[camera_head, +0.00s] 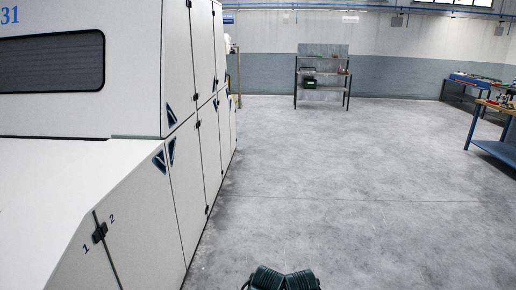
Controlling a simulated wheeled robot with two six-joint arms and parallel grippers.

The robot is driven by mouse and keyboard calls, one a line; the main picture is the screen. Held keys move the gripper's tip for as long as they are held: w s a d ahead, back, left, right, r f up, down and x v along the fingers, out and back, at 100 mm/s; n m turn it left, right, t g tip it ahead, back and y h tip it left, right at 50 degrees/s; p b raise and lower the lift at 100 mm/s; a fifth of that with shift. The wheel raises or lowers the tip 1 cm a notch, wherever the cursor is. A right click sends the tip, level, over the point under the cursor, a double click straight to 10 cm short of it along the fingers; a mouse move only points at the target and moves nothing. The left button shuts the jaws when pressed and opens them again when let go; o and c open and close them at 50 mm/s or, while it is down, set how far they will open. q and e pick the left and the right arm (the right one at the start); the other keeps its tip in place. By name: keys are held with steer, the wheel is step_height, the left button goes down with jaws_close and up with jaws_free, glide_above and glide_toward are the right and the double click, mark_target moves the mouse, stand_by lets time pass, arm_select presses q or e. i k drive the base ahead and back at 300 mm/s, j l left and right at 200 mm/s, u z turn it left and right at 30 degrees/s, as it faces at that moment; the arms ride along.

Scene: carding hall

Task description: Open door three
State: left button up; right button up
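A large white carding machine (80,172) fills the left side, with doors along its lower and upper flank. The numbers 1 and 2 are marked on either side of a black latch (100,233) at the near lower left. Further along are a lower door (186,190) and an upper door (177,55), both shut, with dark triangular marks near their corners. I cannot read a number three on any door.
Dark green ribbed parts show at the bottom middle edge. The grey floor (340,170) right of the machine is clear. A metal shelf rack (321,87) stands at the back wall, and a blue workbench (498,150) stands at the right edge.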

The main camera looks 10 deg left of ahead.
mark_target(182, 146)
steer(key=i+l+u, duration=0.1)
steer(key=i+u, duration=0.25)
steer(key=i, duration=0.2)
steer(key=i+l+u, duration=0.35)
steer(key=i, duration=0.25)
steer(key=i+l+u, duration=0.25)
steer(key=i+u, duration=0.15)
steer(key=i, duration=0.1)
